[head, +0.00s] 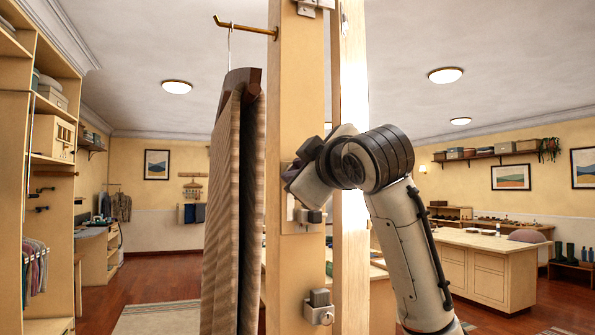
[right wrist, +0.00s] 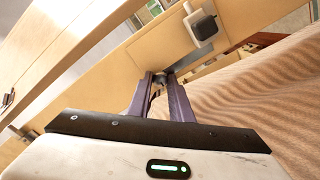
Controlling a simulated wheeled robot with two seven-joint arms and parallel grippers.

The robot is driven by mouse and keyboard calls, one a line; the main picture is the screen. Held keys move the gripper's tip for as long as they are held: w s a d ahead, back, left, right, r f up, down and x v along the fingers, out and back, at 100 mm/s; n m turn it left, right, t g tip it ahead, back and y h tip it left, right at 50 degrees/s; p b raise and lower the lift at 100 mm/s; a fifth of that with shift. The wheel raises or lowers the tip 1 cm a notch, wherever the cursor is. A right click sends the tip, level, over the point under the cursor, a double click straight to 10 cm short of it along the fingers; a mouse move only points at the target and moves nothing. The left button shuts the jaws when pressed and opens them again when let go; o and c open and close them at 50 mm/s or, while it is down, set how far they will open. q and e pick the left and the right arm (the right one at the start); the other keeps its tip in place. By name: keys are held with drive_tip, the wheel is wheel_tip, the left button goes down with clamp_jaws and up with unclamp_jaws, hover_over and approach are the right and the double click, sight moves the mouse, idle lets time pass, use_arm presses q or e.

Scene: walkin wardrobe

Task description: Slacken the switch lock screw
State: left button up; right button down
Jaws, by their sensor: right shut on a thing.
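My right gripper (head: 291,177) is at the upright wooden post, just above a grey switch block (head: 312,216) on a pale plate (head: 290,222). In the right wrist view its two dark fingers (right wrist: 164,88) are shut on a small dark screw head (right wrist: 160,77) at the plate. The fingers hide part of the screw, so its turn cannot be told. The switch block (right wrist: 202,26) also shows in the right wrist view, up and right of the screw. In the head view the screw is hidden by my gripper. My left gripper is not in view.
A striped garment (head: 222,220) hangs from a brass hook (head: 245,29) close left of the post. A lower grey fitting with a round metal part (head: 320,306) sits on the post. Shelves (head: 50,150) stand at left, a wooden counter (head: 490,265) at right. Floor is open at left.

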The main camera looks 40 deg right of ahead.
drive_tip(key=c, duration=1.6)
unclamp_jaws()
drive_tip(key=b+v, duration=0.2)
drive_tip(key=v, duration=0.8)
drive_tip(key=shift+s, duration=0.25)
